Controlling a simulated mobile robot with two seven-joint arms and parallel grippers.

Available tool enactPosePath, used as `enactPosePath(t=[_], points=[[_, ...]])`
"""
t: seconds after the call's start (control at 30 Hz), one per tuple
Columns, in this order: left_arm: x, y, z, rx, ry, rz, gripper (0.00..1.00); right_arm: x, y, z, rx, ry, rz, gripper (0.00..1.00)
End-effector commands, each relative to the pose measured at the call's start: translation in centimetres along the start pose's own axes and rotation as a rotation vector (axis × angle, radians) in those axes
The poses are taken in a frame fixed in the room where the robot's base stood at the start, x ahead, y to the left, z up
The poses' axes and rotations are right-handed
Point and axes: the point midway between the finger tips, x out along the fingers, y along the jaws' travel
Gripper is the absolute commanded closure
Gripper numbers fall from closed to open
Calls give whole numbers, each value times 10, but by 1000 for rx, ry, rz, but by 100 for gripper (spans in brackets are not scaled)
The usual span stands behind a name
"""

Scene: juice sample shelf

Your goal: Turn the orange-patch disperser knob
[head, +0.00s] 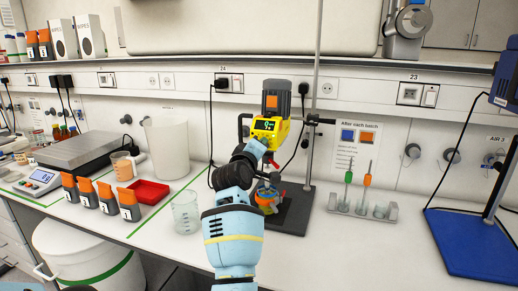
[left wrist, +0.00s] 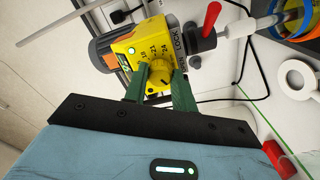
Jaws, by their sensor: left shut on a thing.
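The disperser (head: 270,127) is a yellow and grey unit with an orange patch and a green display, clamped on a stand at the middle of the bench. Its yellow knob (left wrist: 160,78), ringed by printed numbers, shows in the left wrist view. My left gripper (left wrist: 159,80) has its two green fingers on either side of the knob, shut on it. In the head view my left arm and wrist cover the knob and fingertips. A red lever (left wrist: 211,19) shows beside the knob. My right gripper is not in view.
A blue and orange vessel (head: 268,197) stands under the disperser on the dark stand base (head: 292,214). A glass beaker (head: 185,217), a red tray (head: 148,191) and orange-capped bottles (head: 107,197) stand to the left. A tool rack (head: 361,209) stands to the right.

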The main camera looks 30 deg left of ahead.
Motion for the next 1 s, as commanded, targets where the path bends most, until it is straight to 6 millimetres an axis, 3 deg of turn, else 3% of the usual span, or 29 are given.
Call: enactPosePath(t=[0.57,0.6,0.73,1.0], points=[[0,0,0,-33,0,1,96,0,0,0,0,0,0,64],[0,0,0,-33,0,1,70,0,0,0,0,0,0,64],[0,0,0,-32,0,1,53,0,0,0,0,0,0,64],[0,0,0,-31,0,0,51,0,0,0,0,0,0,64]])
